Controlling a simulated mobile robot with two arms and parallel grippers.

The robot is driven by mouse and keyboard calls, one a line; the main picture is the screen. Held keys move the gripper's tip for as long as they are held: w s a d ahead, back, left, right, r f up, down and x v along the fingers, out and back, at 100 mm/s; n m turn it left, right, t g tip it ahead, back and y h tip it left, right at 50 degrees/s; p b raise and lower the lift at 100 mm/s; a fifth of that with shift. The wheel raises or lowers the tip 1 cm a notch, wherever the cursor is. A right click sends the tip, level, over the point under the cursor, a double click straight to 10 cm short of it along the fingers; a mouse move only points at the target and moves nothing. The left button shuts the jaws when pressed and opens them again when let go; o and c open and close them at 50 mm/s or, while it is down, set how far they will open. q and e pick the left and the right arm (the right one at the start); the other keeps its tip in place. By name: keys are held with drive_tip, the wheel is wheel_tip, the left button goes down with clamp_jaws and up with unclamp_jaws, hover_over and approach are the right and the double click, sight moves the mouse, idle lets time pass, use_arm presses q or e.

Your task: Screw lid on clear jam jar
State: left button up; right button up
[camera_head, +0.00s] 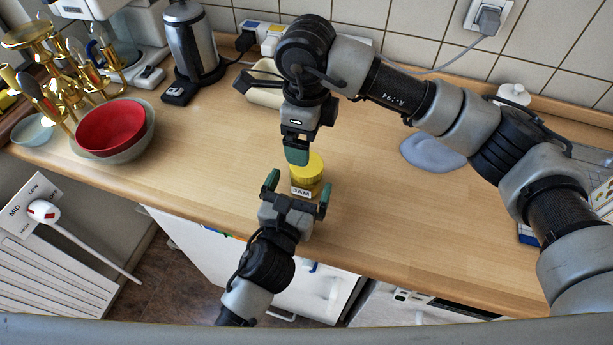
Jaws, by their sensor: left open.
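The jam jar (305,187) stands upright on the wooden counter, with a white "JAM" label facing me. A yellow round top (308,163) shows on it and looks like its lid; I cannot tell how it sits on the jar. My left gripper (299,183) is open in front of the jar, with its green-tipped fingers apart on either side of the jar's near side. My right gripper (297,155) points down just above and left of the yellow top. Its fingers overlap in this view, so its opening is hidden.
A red bowl (110,127) in a larger bowl, a gold stand (50,75) and a kettle (192,45) are at the left. The counter's front edge is close to the jar. Bare counter lies left of the jar.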

use_arm(q)
drive_tip(key=shift+x, duration=1.2)
drive_tip(key=shift+c, duration=0.3)
drive_tip(key=c, duration=1.7)
use_arm(e)
drive_tip(key=shift+r, duration=0.1)
use_arm(q)
drive_tip(key=shift+c, duration=0.2)
use_arm(e)
drive_tip(key=shift+f, duration=4.1)
